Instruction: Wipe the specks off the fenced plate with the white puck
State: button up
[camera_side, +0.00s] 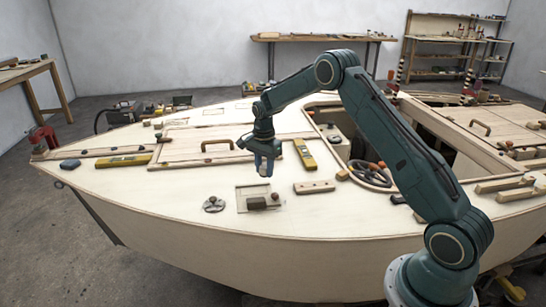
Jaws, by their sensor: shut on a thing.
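My gripper (264,170) points down above the pale deck, a little above and behind the fenced plate. It is shut on a small pale thing between its fingers, which looks like the white puck (264,169); the fingers cover most of it. The fenced plate (244,192) is a pale square with a thin low border on the deck. A dark brown block (257,203) and a small reddish knob (275,197) are at its front and right side. Specks on the plate are too small to make out.
A grey metal fitting (213,204) lies left of the plate, and a wooden strip (314,187) lies to the right. A steering wheel (370,174) is further right. Bare deck lies in front of the plate.

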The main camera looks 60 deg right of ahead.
jog(key=shift+r, duration=0.9)
